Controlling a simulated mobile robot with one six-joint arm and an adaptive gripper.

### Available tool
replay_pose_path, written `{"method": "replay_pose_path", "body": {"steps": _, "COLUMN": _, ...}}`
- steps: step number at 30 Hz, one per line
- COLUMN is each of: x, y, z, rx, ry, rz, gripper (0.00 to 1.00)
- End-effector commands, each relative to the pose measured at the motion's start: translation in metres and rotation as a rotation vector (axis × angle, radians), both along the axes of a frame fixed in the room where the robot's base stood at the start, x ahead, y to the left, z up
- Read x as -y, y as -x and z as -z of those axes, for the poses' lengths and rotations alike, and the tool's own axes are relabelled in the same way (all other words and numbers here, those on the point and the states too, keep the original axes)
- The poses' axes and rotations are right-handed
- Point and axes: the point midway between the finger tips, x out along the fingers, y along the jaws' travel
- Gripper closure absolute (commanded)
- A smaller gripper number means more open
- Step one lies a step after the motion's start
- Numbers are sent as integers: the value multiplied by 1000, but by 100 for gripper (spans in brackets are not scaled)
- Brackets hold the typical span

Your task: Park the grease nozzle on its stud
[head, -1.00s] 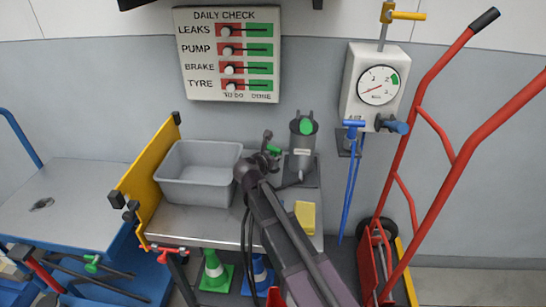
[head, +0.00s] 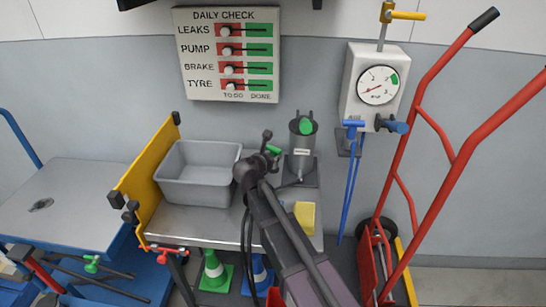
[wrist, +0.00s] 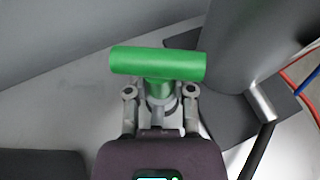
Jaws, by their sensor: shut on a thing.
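The green T-shaped handle (wrist: 158,64), which I take to be the grease nozzle's, stands across the tips of my gripper (wrist: 161,98). My gripper is shut on the part just below the crossbar. In the head view the green handle (head: 273,150) shows small beside my gripper (head: 266,146), above the bench and left of a grey canister (head: 301,148). The canister has a green spot near its top and a pale label. In the wrist view the canister (wrist: 245,40) stands close on the right, with a short spout and dark hose low on it. I cannot make out the stud.
A grey bin (head: 197,175) stands on the bench left of my arm. A yellow block (head: 305,217) lies at the bench's right front. A gauge box (head: 376,85) with blue-handled hose hangs at right. A red hand truck (head: 447,140) stands beyond it.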

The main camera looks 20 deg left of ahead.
Motion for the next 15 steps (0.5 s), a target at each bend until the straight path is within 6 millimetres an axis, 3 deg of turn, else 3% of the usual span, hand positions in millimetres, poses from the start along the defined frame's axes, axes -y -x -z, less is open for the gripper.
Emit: {"method": "replay_pose_path", "body": {"steps": 15, "x": -1, "y": 0, "z": 7, "rx": 0, "ry": 1, "rz": -1, "gripper": 100}}
